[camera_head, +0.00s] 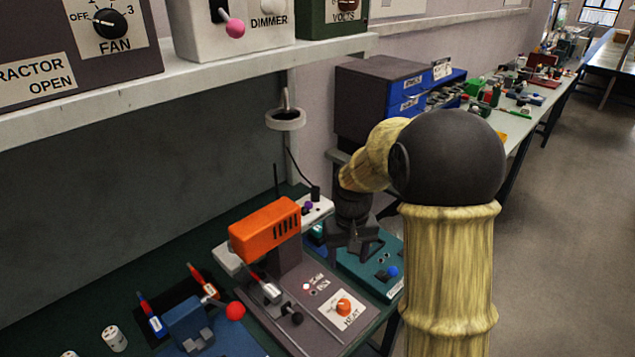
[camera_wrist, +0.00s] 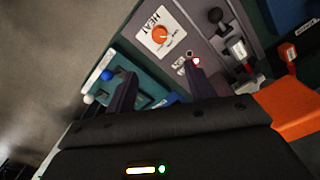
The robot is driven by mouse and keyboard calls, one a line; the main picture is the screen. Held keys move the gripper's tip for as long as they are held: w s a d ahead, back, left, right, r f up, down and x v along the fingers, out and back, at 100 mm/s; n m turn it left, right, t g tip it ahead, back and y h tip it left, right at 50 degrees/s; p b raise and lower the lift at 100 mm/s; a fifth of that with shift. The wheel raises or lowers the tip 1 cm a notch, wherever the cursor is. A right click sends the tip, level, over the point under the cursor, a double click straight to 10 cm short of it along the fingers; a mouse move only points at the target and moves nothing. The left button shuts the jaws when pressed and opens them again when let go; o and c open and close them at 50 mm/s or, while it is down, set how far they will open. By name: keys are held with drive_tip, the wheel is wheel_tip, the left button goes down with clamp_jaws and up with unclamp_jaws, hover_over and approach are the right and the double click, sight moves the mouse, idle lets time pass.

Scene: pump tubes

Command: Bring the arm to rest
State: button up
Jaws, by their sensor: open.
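My gripper (camera_head: 354,243) hangs fingers-down at the end of my bent arm, above the teal box (camera_head: 372,272) at the bench's right side. In the wrist view my gripper (camera_wrist: 158,75) shows two dark fingers set well apart, with nothing held between them. The teal box (camera_wrist: 142,88) with its blue knob lies beyond the fingers there. The grey heat panel (camera_wrist: 158,38) with its orange dial is also beyond them. My forearm hides part of the bench behind it.
The orange-topped device (camera_head: 265,228) stands close left of my gripper. A ring lamp (camera_head: 285,118) and a shelf (camera_head: 200,80) with control boxes are above the bench. Blue drawers (camera_head: 405,105) stand behind my arm. The floor (camera_head: 560,230) at right is clear.

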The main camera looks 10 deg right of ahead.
drive_tip(key=s+r+t+p, duration=0.1)
drive_tip(key=s+t, duration=0.1)
drive_tip(key=s, duration=1.2)
drive_tip(key=shift+s+r+m+t+p, duration=0.3)
drive_tip(key=shift+p, duration=0.05)
idle(0.4)
drive_tip(key=c, duration=0.3)
drive_tip(key=shift+w, duration=0.1)
drive_tip(key=shift+c, duration=0.4)
